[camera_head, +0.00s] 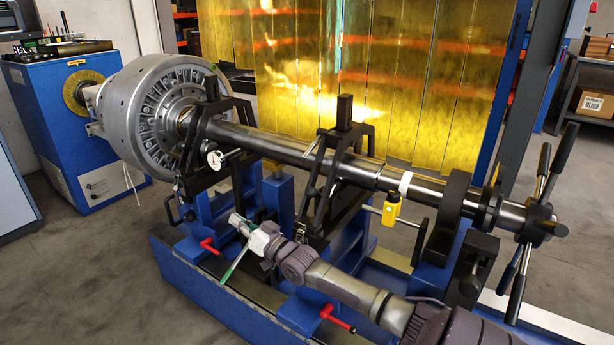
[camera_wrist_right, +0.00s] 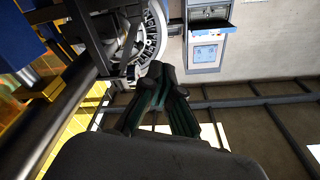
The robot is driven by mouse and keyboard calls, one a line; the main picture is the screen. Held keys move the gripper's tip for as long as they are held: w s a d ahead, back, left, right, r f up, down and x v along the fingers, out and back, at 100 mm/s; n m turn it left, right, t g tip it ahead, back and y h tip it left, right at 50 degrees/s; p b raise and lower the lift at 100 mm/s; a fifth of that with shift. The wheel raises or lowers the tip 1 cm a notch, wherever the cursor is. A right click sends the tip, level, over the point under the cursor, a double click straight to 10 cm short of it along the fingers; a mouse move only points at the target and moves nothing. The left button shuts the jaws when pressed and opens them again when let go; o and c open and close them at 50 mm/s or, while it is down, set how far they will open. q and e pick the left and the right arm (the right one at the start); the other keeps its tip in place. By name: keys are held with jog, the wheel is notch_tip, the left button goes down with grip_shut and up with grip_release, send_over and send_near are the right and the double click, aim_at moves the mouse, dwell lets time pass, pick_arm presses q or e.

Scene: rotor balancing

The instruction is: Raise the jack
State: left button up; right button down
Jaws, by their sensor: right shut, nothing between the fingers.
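My right arm comes in from the lower right in the head view. Its gripper (camera_head: 238,222) is over the blue machine bed, in front of the two black bearing stands. In the wrist view the dark fingers (camera_wrist_right: 158,72) are shut together with nothing between them. A blue post with a yellow top (camera_head: 279,190) stands under the shaft between the stands, behind my gripper. It looks like the jack, but I cannot be sure. Its lower part is partly hidden. My gripper appears apart from it. My left gripper is not in view.
A long steel shaft (camera_head: 270,143) with a large rotor (camera_head: 150,115) rests on the stands (camera_head: 320,190). Red-handled levers (camera_head: 338,318) stick out at the bed's front. A black spoked handwheel (camera_head: 538,225) is at the right. Open floor (camera_head: 80,270) lies to the left.

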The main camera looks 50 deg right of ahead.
jog(key=s+a+f+n+g+h+p, duration=0.15)
jog(key=s+f+g+p, duration=0.25)
jog(key=s+f+p, duration=0.4)
jog(key=s+a+f+g+p, duration=0.25)
jog(key=s+f+p, duration=0.3)
jog(key=f, duration=0.45)
jog(key=s+a+f+n+g+p, duration=0.1)
jog(key=s+a+f+g+p, duration=0.2)
jog(key=s, duration=0.5)
jog(key=s+a+f+n+g+p, duration=0.1)
jog(key=s+a+f+g+p, duration=0.2)
jog(key=s, duration=0.6)
jog(key=shift+f+p, duration=0.85)
jog(key=shift+f, duration=0.55)
